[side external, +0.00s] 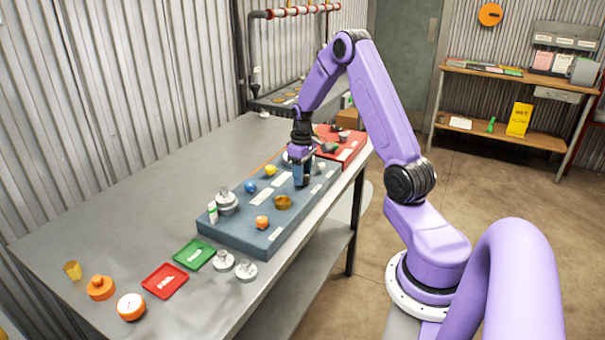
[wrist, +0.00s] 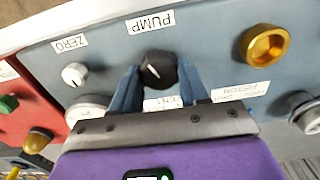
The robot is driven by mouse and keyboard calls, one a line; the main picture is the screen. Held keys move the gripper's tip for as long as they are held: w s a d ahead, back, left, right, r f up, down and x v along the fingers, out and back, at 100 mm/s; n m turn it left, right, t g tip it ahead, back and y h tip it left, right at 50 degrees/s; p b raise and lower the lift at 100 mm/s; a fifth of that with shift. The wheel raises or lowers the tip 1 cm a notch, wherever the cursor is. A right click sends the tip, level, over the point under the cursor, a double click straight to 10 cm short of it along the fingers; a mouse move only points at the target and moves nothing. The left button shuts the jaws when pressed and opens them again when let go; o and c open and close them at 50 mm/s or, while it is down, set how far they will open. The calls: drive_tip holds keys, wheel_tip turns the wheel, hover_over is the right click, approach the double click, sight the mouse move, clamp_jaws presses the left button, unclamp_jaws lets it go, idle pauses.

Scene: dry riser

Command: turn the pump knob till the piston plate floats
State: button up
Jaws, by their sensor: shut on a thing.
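The pump knob (wrist: 158,70) is black with a white pointer line and sits below the PUMP label on the blue-grey panel (wrist: 205,35). My gripper (wrist: 160,73) is shut on it, one blue finger on each side. In the side external view my gripper (side external: 301,181) points down at the far part of the panel (side external: 218,232), and the knob is hidden there. A PISTON label (wrist: 241,90) lies right of my fingers, below a round brass piece (wrist: 264,45). I cannot tell which part is the piston plate or whether it floats.
A small white ZERO knob (wrist: 74,74) is left of the pump knob. A red box (side external: 345,148) stands beyond the panel. Stacked silver pieces (side external: 227,203) stand on its near end. Red (side external: 165,281) and green (side external: 194,254) trays lie on the bench nearer the camera.

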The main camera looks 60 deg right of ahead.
drive_tip(key=shift+m, duration=1.1)
drive_tip(key=o, duration=1.1)
drive_tip(key=shift+c, duration=0.2)
wheel_tip(320, 180, up, 18)
drive_tip(key=shift+f, duration=0.25)
